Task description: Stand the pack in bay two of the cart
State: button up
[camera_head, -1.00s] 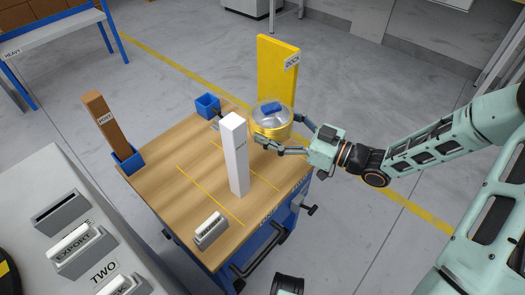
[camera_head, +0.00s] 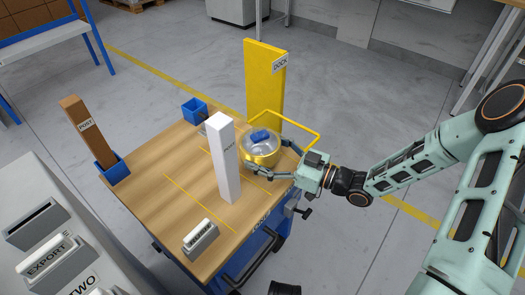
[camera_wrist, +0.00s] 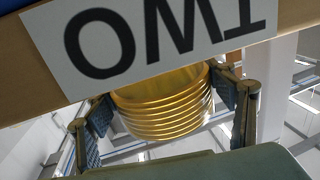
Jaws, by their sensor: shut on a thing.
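The pack (camera_head: 261,158) is a gold, ribbed round stack with a clear top and a blue piece on it. My gripper (camera_head: 273,160) is shut on it, one finger on each side. It is upright over the right back part of the wooden cart top (camera_head: 160,185), right of a white post (camera_head: 223,165). The wrist view shows its gold rings (camera_wrist: 165,105) between my fingers (camera_wrist: 165,118). There an upside-down label reading TWO (camera_wrist: 150,35) crosses the top of the picture. I cannot tell if the pack touches the cart top.
A tall yellow DOCK panel (camera_head: 264,90) stands behind the pack, with a thin yellow frame (camera_head: 300,124) beside it. A brown post (camera_head: 88,130) and a blue box (camera_head: 194,110) are on the cart's left and back. Yellow lines divide the top. A grey label holder (camera_head: 201,240) is in front.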

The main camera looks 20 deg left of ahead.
jog(key=o, duration=1.1)
jog(key=d+p, duration=0.1)
jog(key=d, duration=0.3)
jog(key=s+d+p, duration=0.1)
jog(key=d, duration=0.3)
jog(key=s+d+p, duration=0.1)
jog(key=d, duration=0.2)
jog(key=shift+s+d, duration=0.15)
jog(key=shift+d, duration=0.25)
